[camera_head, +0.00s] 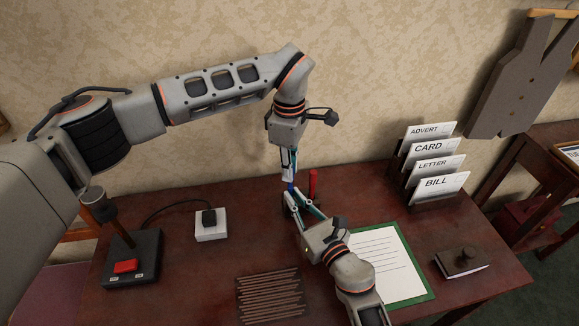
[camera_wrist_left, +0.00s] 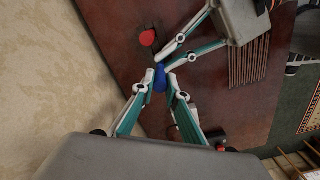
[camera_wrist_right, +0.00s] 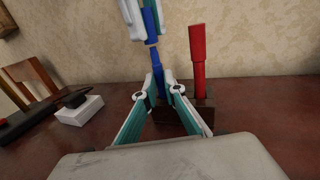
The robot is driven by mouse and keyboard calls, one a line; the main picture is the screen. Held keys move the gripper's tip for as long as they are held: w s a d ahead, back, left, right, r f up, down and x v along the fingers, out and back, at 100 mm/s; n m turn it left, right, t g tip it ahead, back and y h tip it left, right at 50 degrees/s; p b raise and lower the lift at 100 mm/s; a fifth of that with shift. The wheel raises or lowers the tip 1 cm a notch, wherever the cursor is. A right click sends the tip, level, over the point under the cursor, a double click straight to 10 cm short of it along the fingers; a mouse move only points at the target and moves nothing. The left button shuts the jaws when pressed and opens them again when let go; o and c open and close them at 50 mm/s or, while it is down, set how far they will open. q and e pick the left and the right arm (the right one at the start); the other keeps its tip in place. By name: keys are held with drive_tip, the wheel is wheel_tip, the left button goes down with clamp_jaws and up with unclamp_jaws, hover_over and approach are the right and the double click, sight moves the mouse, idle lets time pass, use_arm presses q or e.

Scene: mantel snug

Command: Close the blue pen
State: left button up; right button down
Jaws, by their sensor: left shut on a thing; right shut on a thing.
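My left gripper (camera_head: 289,176) points down from above and is shut on the blue cap (camera_wrist_right: 150,20). My right gripper (camera_wrist_right: 160,90) is shut on the blue pen (camera_wrist_right: 157,72), which stands nearly upright below the cap. A narrow pale part shows between cap and pen body in the right wrist view, with the cap lined up roughly over it. I cannot tell how far the cap reaches over the tip. The left wrist view shows blue (camera_wrist_left: 160,78) between the left fingertips, with the right gripper (camera_wrist_left: 163,60) close by.
A red pen (camera_wrist_right: 198,62) stands upright in a dark holder (camera_wrist_right: 205,112) beside the blue pen. A card rack (camera_head: 434,200), green-edged paper (camera_head: 412,262), ridged mat (camera_head: 271,297), socket (camera_head: 211,232) and red-button box (camera_head: 132,262) lie around the desk.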

use_arm(q)
drive_tip(key=shift+f, duration=0.9)
drive_tip(key=shift+f, duration=0.55)
drive_tip(key=o, duration=0.8)
drive_tip(key=shift+c, duration=0.2)
wheel_tip(320, 180, up, 12)
drive_tip(key=shift+f, duration=0.1)
